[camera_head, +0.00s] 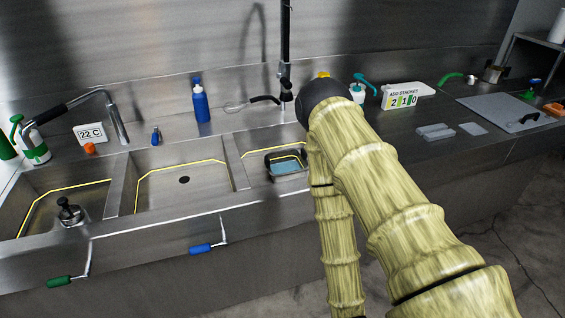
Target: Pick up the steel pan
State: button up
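A small rectangular metal pan (270,173) with a dark rim sits in the right basin of the sink. It may be the steel pan. Its inside looks light blue, but whether that is water or a solid thing I cannot tell. My arm passes close to its right edge in the picture and may hide part of that side. My gripper is not in view; my arm runs up from the lower right, bends at a black joint, and a thinner link drops down past the sink front.
The steel sink (150,220) has three basins; a black-topped object (70,211) stands in the left one. A faucet (115,115), blue bottle (201,102) and temperature sign (90,133) line the back. A grey board (500,112) lies right. Green (60,282) and blue (200,249) handles project in front.

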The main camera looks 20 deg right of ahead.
aim_at(287, 164)
jog(key=z, duration=0.05)
jog(key=k, duration=0.55)
jog(key=u, duration=0.6)
jog(key=i, duration=0.8)
jog(key=z, duration=0.4)
jog(key=i, duration=0.9)
jog(key=z, duration=0.8)
